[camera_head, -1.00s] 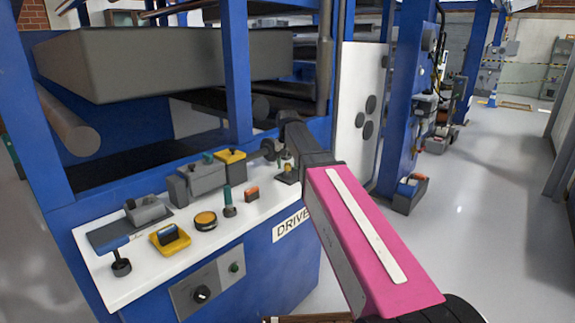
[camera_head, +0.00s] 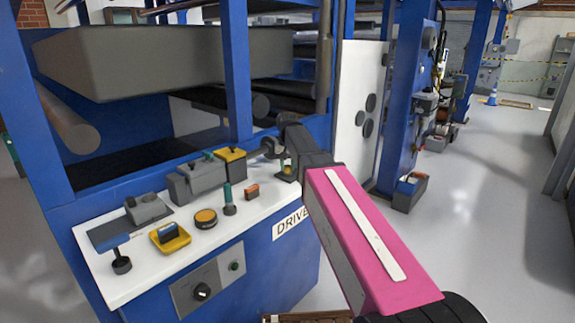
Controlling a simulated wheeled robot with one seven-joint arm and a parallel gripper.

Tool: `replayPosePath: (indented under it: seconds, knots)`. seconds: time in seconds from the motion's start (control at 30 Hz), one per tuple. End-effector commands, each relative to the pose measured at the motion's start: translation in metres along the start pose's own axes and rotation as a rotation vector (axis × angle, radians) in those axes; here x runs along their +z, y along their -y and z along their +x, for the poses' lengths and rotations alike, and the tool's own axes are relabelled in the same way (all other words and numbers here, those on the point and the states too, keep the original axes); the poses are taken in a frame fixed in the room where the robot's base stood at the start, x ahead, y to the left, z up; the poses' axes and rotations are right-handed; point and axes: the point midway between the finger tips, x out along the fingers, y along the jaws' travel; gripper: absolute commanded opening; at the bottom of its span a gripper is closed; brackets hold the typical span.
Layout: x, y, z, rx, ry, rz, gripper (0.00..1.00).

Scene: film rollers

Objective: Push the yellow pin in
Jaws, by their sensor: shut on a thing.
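A small yellowish pin (camera_head: 287,162) stands on a dark base at the far right end of the white control panel (camera_head: 150,275). It is small and partly hidden by my arm. My gripper (camera_head: 270,148) is at that end of the panel, just beside and above the base. Its jaws look closed on the pin, but the contact is mostly hidden by the wrist. How deep the pin sits cannot be seen.
The panel also carries a grey box with a yellow top (camera_head: 230,153), a green-topped knob (camera_head: 229,200), an orange block (camera_head: 252,192), a round orange button (camera_head: 205,218) and a yellow switch (camera_head: 170,236). Blue machine posts (camera_head: 237,70) rise behind. Clear floor (camera_head: 480,220) lies right.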

Motion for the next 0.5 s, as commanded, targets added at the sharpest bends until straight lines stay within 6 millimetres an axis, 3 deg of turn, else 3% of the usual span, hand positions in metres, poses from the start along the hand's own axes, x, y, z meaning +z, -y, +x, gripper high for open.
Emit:
replayPosePath:
  seconds: [0.07, 0.1, 0.17, 0.5]
  knots:
    - [-0.0001, 0.0000, -0.0003, 0.000, 0.000, 0.000, 0.00]
    - [-0.0001, 0.0000, -0.0004, 0.000, 0.000, 0.000, 0.36]
    - [0.0000, 0.0000, -0.0004, 0.000, 0.000, 0.000, 0.56]
    - [-0.0002, 0.0000, -0.0026, 0.000, 0.000, 0.000, 0.56]
